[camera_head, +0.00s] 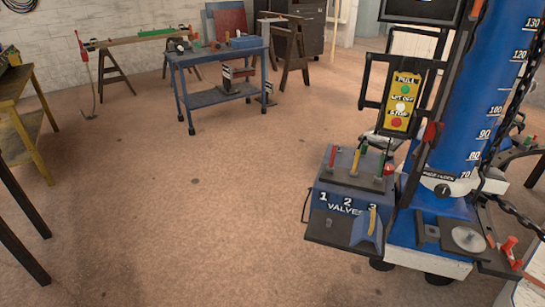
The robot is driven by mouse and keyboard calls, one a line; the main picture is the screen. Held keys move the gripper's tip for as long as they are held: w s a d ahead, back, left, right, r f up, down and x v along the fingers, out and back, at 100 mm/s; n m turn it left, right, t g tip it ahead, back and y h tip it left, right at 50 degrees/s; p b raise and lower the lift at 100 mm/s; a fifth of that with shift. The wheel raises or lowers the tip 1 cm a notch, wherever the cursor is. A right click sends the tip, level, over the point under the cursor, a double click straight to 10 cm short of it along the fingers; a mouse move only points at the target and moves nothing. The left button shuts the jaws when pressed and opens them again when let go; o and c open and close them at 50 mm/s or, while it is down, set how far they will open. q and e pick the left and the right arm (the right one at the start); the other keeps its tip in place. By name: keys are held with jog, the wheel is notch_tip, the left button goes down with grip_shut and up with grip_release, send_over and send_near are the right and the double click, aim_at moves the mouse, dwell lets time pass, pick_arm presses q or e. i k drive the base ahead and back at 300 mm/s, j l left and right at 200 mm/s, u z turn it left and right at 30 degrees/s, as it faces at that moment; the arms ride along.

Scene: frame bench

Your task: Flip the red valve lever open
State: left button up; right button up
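A blue valve box (318,188) marked "1 2 3 VALVES" stands low on the front of the blue frame bench. The red valve lever (333,157) stands up nearly vertical at the left of its top, above the number 1. A yellow lever (355,160) stands in the middle and a green lever (380,164) at the right. All are small here, and I cannot tell from the picture whether the red valve is open or shut. Neither of my grippers is in view.
A blue column (480,75) with a height scale rises behind the box. A yellow button panel (402,100) hangs above it. A dark tray (332,230) juts out below the box. A blue cart (217,97) stands farther back. The floor (190,220) left of the bench is clear.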

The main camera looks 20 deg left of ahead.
aim_at(329, 168)
jog(key=u, duration=0.2)
jog(key=i+j+u, duration=0.15)
jog(key=i+j, duration=1.9)
